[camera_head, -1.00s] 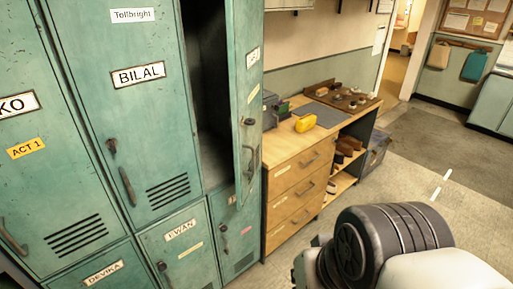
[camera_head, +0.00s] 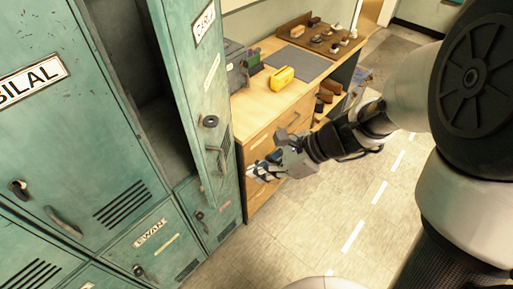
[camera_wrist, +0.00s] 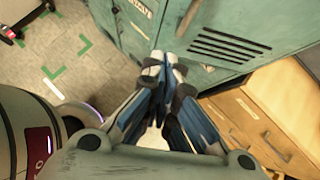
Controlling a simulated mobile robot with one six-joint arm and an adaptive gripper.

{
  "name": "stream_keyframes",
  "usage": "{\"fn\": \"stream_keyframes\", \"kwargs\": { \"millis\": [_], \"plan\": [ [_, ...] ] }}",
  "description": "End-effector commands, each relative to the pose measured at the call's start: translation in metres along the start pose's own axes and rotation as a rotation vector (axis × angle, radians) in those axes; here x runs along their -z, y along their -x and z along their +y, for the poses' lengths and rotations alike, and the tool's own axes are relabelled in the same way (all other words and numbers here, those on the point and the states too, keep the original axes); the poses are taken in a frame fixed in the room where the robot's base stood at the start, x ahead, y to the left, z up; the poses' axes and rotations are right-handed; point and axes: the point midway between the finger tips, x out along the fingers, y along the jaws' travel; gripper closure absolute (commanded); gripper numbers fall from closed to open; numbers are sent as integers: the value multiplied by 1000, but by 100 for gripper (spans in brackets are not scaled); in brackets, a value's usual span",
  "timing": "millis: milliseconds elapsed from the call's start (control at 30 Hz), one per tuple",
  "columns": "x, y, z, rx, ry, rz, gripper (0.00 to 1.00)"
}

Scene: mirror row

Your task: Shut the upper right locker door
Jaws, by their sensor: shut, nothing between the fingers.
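The upper right locker door (camera_head: 188,62) stands wide open in the head view, swung out from its dark compartment (camera_head: 140,70). Its outer face, with a name label, a round lock and a handle, is turned to the right. My gripper (camera_head: 256,170) is shut and empty, to the right of the door's lower part, on its outer-face side. A gap shows between them in the picture. In the wrist view the closed fingertips (camera_wrist: 167,62) point at a teal locker surface (camera_wrist: 235,20) with slots and a handle; I cannot tell which door that is.
A wooden drawer cabinet (camera_head: 268,122) stands right of the lockers, close behind my gripper, with a yellow item (camera_head: 282,76) on top. The BILAL door (camera_head: 60,130) and the EWAN door (camera_head: 150,240) are shut. The floor (camera_head: 300,220) in front is clear.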

Motion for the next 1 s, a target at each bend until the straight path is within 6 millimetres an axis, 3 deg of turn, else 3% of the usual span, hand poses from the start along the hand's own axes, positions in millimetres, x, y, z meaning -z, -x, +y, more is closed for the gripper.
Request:
{"fn": "stream_keyframes", "kwargs": {
  "millis": [400,600,1000],
  "plan": [
    [1,-90,2,-5,6,2,100],
    [-22,-105,2,-4,8,1,100],
    [-28,-110,1,-1,4,1,100]
  ]
}}
